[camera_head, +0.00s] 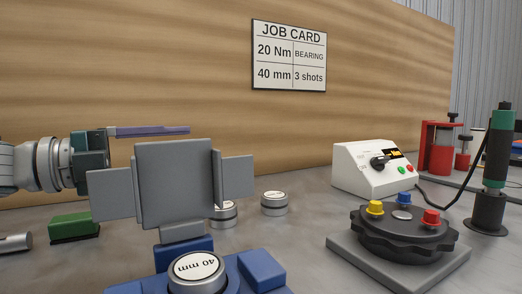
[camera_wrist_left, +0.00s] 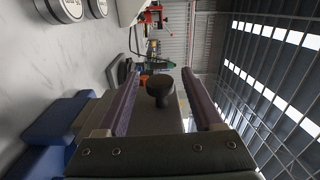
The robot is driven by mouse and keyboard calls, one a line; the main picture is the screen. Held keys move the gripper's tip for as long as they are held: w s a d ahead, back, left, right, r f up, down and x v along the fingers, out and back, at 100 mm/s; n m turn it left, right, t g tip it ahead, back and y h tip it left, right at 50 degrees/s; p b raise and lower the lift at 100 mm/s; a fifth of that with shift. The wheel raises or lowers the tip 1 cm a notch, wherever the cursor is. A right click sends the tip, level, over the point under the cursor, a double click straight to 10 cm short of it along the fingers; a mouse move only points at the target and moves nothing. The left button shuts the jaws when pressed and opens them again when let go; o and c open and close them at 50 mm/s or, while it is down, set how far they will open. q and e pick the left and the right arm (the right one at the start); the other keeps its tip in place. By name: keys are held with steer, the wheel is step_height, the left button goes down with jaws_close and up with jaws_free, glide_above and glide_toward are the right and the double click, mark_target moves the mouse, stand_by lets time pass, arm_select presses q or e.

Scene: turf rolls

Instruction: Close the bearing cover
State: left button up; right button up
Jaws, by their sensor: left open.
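The grey bearing cover (camera_head: 175,185) stands raised, nearly upright, behind the blue bearing housing (camera_head: 262,271) in the head view. A round silver part marked "40 mm" (camera_head: 197,268) sits in the housing, uncovered. My left gripper (camera_head: 188,131) comes in from the left, its purple fingers at the height of the cover's top edge. In the left wrist view its fingers are apart, with a dark round knob (camera_wrist_left: 160,88) showing between them. A grey plate, apparently the cover (camera_wrist_left: 158,122), lies beyond the gripper. I cannot tell whether the fingers touch it. My right gripper is out of view.
Two silver round parts (camera_head: 274,203) stand behind the cover. A green block (camera_head: 74,227) lies at left. A white control box (camera_head: 373,168), a black turntable with coloured knobs (camera_head: 404,233) and a green-handled tool (camera_head: 498,150) stand at right. Bare bench lies between the housing and turntable.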

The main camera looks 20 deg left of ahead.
arm_select(q)
steer(key=shift+d, duration=0.1)
steer(key=shift+c, duration=0.3)
jaws_close()
stand_by(1.1)
